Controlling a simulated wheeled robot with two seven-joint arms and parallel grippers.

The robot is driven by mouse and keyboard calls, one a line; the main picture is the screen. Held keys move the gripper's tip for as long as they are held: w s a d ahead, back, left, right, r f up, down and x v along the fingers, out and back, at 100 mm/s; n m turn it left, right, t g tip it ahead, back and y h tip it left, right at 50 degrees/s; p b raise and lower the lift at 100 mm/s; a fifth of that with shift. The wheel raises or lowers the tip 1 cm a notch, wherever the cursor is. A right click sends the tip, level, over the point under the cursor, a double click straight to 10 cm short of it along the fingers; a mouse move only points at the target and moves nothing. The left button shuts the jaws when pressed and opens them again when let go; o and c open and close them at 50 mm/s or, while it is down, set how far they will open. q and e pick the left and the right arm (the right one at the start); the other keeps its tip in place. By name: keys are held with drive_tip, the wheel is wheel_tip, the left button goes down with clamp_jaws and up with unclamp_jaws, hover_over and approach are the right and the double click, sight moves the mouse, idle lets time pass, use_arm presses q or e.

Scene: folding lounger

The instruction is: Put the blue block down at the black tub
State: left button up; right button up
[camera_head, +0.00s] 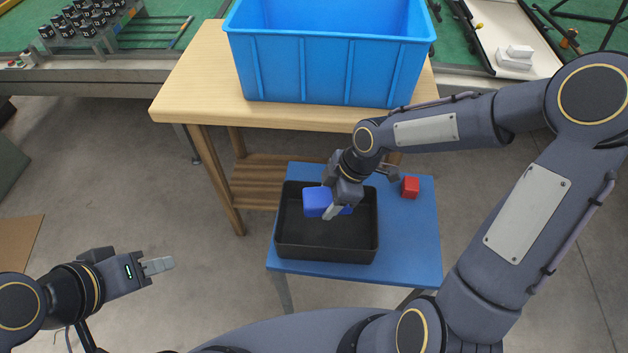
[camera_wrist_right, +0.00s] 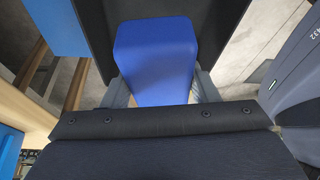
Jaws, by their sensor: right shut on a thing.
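The blue block (camera_head: 317,202) is in my right gripper (camera_head: 328,208), which is shut on it. The block is over the black tub (camera_head: 326,246); I cannot tell whether it touches the tub's floor. The black tub is open-topped and stands on a small blue table. In the right wrist view the blue block (camera_wrist_right: 156,60) sits between the two fingers, with dark tub wall behind it. My left gripper (camera_head: 160,265) is at the lower left, away from the tub, with nothing visible in it; its finger gap cannot be made out.
A small red cube (camera_head: 410,187) lies on the blue table (camera_head: 415,245), right of the tub. A large blue crate (camera_head: 330,70) stands on the wooden table (camera_head: 205,85) behind. The grey floor at the left is mostly clear.

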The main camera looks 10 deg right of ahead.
drive_tip(key=shift+s, duration=0.1)
drive_tip(key=shift+d+r, duration=0.1)
drive_tip(key=shift+d, duration=0.05)
wheel_tip(320, 180, down, 10)
drive_tip(key=b, duration=0.8)
idle(0.4)
drive_tip(key=o, duration=1)
drive_tip(key=shift+o, duration=0.2)
drive_tip(key=v, duration=0.7)
drive_tip(key=shift+d+r, duration=0.15)
drive_tip(key=shift+r, duration=0.15)
